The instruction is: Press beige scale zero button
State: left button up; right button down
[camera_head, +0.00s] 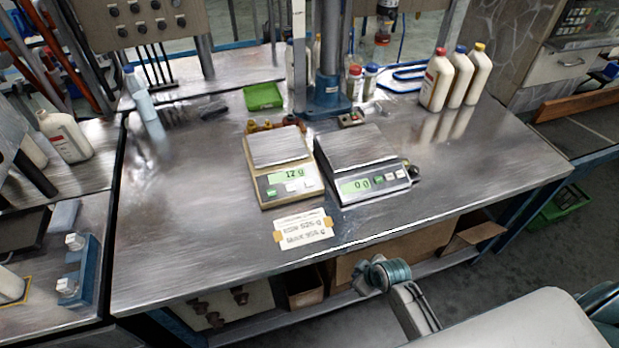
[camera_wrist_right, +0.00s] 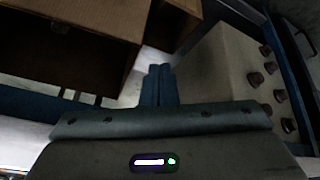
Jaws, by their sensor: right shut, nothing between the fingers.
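The beige scale (camera_head: 262,192) stands on the metal table with a bare steel pan (camera_head: 277,147). Its lit green display (camera_head: 286,177) seems to read about 12 g. Below the display are a green button (camera_head: 271,192) and pale buttons (camera_head: 292,187); their labels are too small to read. My right gripper (camera_head: 385,273) is in front of the table's front edge, to the right of and well short of the scale. In the right wrist view its fingers (camera_wrist_right: 158,84) are shut together with nothing between them. My left gripper is not in view.
A dark grey scale (camera_head: 372,186) showing about 0.0 stands just right of the beige one. A taped paper label (camera_head: 303,230) lies in front. Bottles (camera_head: 437,80) stand at the back right and a green tray (camera_head: 263,96) behind. A cardboard box (camera_wrist_right: 70,40) is below the table.

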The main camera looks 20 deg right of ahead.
notch_tip(320, 180, up, 14)
jog(key=w+a+n+t+y+p, duration=0.1)
jog(key=w+a+n, duration=0.1)
jog(key=a+n, duration=0.1)
notch_tip(320, 180, up, 12)
jog(key=n+t+y, duration=0.4)
jog(key=n, duration=0.6)
send_over(309, 183)
jog(key=s+d, duration=0.1)
jog(key=s, duration=0.4)
jog(key=shift+s+d+p, duration=0.1)
jog(key=shift+s+p, duration=0.05)
jog(key=shift+p, duration=0.15)
jog(key=shift+f+y, duration=0.15)
jog(key=shift+y, duration=0.15)
jog(key=f+b, duration=0.1)
jog(key=f, duration=0.1)
jog(key=w+f+b, duration=0.1)
jog(key=f+b, duration=0.1)
jog(key=w+f+b, duration=0.1)
jog(key=f+b, duration=0.1)
jog(key=f, duration=0.1)
jog(key=shift+w, duration=0.25)
jog(key=shift+w+f+b, duration=0.3)
jog(key=shift+f+b, duration=0.25)
jog(key=shift+b, duration=0.3)
jog(key=shift+w+f+b, duration=0.15)
jog(key=shift+f+b, duration=0.25)
jog(key=shift+b, duration=0.25)
